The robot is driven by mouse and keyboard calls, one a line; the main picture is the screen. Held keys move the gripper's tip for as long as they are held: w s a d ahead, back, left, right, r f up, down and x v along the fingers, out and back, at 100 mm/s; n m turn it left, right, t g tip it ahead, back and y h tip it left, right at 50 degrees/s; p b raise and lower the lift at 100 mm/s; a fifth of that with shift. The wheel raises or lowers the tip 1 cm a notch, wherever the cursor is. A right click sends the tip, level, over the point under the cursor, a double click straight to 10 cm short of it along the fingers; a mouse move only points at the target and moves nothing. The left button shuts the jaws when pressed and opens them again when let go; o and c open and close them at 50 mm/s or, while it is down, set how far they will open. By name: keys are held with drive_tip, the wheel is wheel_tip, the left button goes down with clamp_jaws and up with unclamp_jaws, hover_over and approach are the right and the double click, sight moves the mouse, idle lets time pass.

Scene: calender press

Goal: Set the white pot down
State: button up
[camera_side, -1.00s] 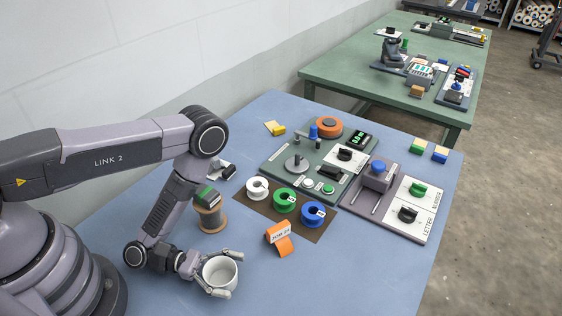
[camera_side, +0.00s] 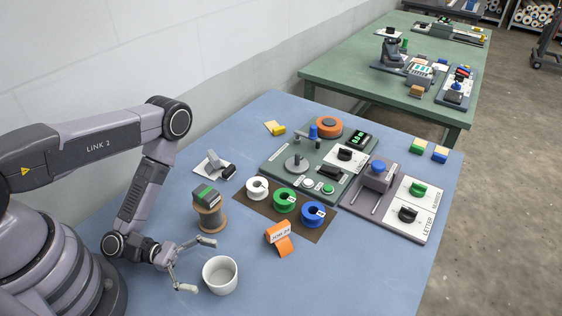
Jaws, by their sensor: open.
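The white pot (camera_side: 220,277) stands upright on the blue table near its front edge, and it looks empty. My gripper (camera_side: 203,265) is open, with its fingers spread wide. It is to the left of the pot and a little behind it.
A copper-coloured spool with a green-and-grey block on top (camera_side: 209,214) stands behind my gripper. An orange sign (camera_side: 279,236) is right of the pot. White (camera_side: 257,189), green (camera_side: 285,201) and blue (camera_side: 313,214) spools sit on a brown mat. The table right of the pot is clear.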

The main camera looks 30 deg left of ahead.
wheel_tip(320, 180, up, 6)
drive_tip(key=shift+d+f, duration=0.1)
wheel_tip(320, 180, up, 6)
drive_tip(key=w+m+g+h, duration=0.1)
drive_tip(key=m+g+h, duration=0.1)
drive_tip(key=m, duration=0.1)
wheel_tip(320, 180, up, 7)
drive_tip(key=m+g+h, duration=0.1)
drive_tip(key=m+g, duration=0.5)
drive_tip(key=g, duration=0.1)
hover_over(209, 274)
drive_tip(key=s+a+r+m+g+y, duration=0.1)
drive_tip(key=s+r+m+g+y, duration=0.3)
drive_tip(key=r+m+g+y, duration=0.25)
drive_tip(key=s+a+r+m+t+y, duration=0.2)
drive_tip(key=a+r+m+t+y, duration=0.5)
drive_tip(key=a+r+t+y, duration=0.6)
drive_tip(key=a+t, duration=0.1)
drive_tip(key=a, duration=0.2)
